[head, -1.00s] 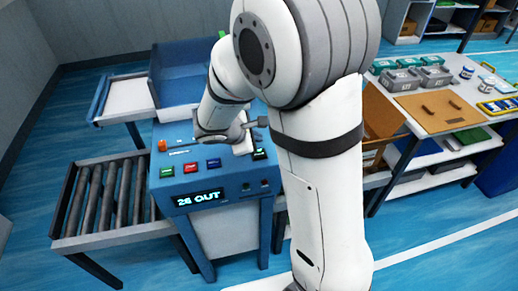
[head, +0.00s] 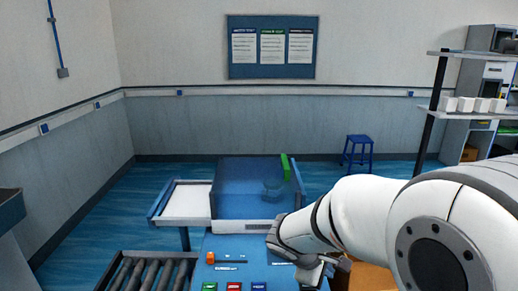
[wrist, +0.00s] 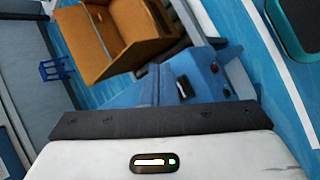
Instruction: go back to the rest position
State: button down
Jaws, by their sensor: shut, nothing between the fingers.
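My gripper (head: 338,264) shows in the head view at the end of my white arm, low and right of centre. It hangs above the right side of the blue console (head: 228,246), partly hidden by my wrist. In the wrist view the dark edge of my gripper (wrist: 155,120) fills the lower part. It is shut and nothing is held. The console's green, red and blue buttons (head: 233,286) show at the bottom of the head view.
A roller conveyor (head: 140,272) stands left of the console, and a blue clear-walled bin (head: 240,190) with a white side tray (head: 187,200) behind it. An open brown box (wrist: 110,40) shows in the wrist view. A blue stool (head: 358,150) stands near the back wall.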

jog(key=s+a+r+m+y, duration=0.1)
jog(key=s+r+m+y, duration=0.1)
jog(key=s+m, duration=0.3)
jog(key=s+a+r+m+y, duration=0.1)
jog(key=s+r+m+y, duration=0.2)
jog(key=s+m, duration=0.3)
jog(key=s+y, duration=0.1)
jog(key=s, duration=0.3)
jog(key=shift+s+r+y+b, duration=0.2)
jog(key=shift+r+y+b, duration=0.1)
jog(key=shift+b, duration=0.1)
